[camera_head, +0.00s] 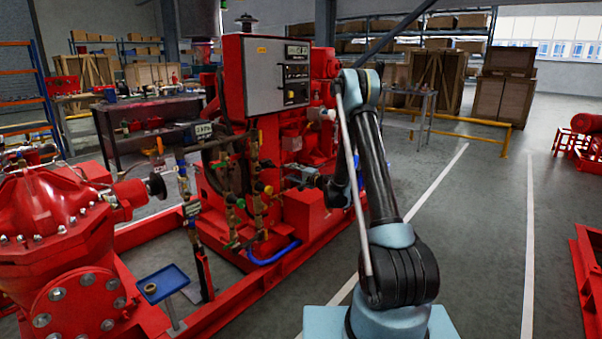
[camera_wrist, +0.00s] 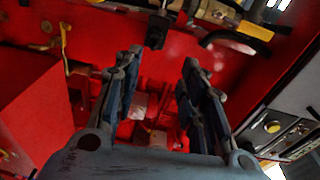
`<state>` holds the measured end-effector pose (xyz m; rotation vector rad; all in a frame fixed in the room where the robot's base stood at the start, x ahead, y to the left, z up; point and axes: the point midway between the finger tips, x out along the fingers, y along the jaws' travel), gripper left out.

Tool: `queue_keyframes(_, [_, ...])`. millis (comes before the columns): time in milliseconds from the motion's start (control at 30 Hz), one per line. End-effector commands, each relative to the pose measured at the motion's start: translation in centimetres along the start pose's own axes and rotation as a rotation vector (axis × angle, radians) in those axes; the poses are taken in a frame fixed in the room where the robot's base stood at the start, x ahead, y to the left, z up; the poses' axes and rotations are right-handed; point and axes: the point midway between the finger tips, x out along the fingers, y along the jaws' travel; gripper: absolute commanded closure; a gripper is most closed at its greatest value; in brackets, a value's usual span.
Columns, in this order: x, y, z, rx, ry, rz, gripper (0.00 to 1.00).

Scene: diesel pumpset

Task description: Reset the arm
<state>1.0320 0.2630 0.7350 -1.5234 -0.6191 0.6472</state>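My arm (camera_head: 378,165) reaches up from the lower right of the head view and bends down again towards the red diesel pumpset (camera_head: 230,150). My gripper (camera_wrist: 163,58) is open in the wrist view, its two dark fingers apart with no object held between them. Red machine surfaces and small fittings show behind the fingers. In the head view the gripper end is small, dark and partly hidden beside the pumpset, so contact with the machine cannot be told.
A grey control panel (camera_head: 277,75) stands on the pumpset; it appears tilted in the wrist view (camera_wrist: 285,135). Valves and pipes (camera_head: 255,190) lie left of my arm. A red pump (camera_head: 65,235) and blue tray (camera_head: 163,283) are at lower left. Open floor (camera_head: 485,220) lies right.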

Motion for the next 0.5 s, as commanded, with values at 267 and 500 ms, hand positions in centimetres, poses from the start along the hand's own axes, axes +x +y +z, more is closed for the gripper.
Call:
queue_keyframes(267, [-3.1,-5.0,2.0,-0.117,-0.056,0.099,0.62])
queue_keyframes(500, [-6.8,-8.2,4.1,-0.215,-0.106,0.196,0.62])
